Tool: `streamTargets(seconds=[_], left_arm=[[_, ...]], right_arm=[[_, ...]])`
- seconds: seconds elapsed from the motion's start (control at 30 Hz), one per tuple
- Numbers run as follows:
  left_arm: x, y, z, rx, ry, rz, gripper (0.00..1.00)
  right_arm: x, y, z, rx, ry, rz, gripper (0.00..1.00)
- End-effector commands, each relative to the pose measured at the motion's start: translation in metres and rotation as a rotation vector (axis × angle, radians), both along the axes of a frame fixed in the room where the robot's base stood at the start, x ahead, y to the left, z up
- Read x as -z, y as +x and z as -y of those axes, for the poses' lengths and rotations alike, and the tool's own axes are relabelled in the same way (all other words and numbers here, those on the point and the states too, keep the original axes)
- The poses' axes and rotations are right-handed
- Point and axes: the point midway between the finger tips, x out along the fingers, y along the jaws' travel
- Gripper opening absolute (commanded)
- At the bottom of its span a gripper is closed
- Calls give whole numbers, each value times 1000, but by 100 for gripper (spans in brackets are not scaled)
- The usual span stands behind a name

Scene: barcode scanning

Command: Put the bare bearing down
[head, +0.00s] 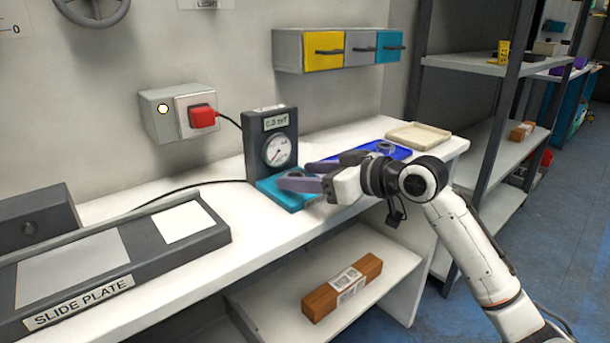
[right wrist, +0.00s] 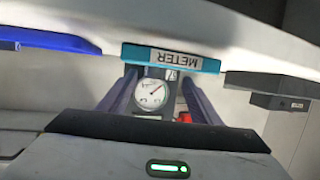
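My right gripper (head: 297,173) reaches in from the right over the teal base (head: 290,197) of the dial meter (head: 277,150). Its two fingers are apart. In the right wrist view, the right gripper (right wrist: 162,92) shows no object between its fingers, only the meter dial (right wrist: 153,93) beyond them. A small grey ring-like thing (head: 386,147), perhaps a bearing, is at the blue tray (head: 400,152), just behind my right wrist. I cannot tell whether it is the bare bearing. No other bearing can be made out. My left gripper is not in view.
A slide plate fixture (head: 75,265) stands on the bench at left. A beige tray (head: 418,136) lies at the bench's right end. A brown box with a label (head: 342,287) is on the shelf below. A black cable runs along the wall. Bare bench lies between fixture and meter.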

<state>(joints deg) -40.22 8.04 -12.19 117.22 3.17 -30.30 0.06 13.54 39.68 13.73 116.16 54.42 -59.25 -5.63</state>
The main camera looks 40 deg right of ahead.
Motion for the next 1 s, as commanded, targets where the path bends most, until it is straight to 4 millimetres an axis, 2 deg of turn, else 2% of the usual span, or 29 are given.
streamTargets(seconds=[0.27, 0.37, 0.7, 1.0], left_arm=[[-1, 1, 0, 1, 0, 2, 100], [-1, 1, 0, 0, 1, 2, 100], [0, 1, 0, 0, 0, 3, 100], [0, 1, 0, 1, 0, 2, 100]], right_arm=[[-3, -6, 2, 1, 0, 0, 58], [-7, -20, 6, 2, -2, -1, 58], [-27, -83, 23, 2, -2, -2, 58], [-36, -109, 30, 0, 0, 0, 58]])
